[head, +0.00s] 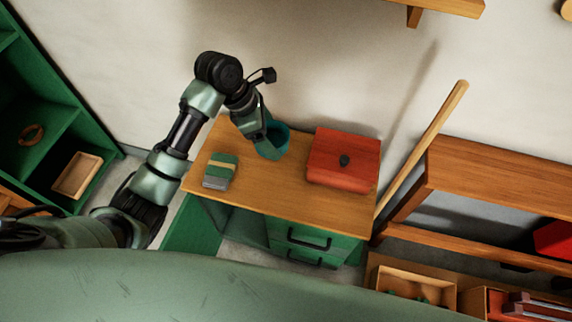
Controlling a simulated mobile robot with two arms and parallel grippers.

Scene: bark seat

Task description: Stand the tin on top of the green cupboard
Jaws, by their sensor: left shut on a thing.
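A teal, round, open-topped tin (276,137) is at the back of the wooden top of the green cupboard (310,203). My left gripper (265,138) reaches over from the left and is shut on the near-left side of the tin. The tin looks roughly upright; I cannot tell whether its base touches the top or hangs just above it. The cupboard has green drawers (300,243) with dark handles below the top. My right gripper is not in view.
The top's front middle is clear. A wooden pole (425,145) leans at the right. A green shelf (45,140) stands left.

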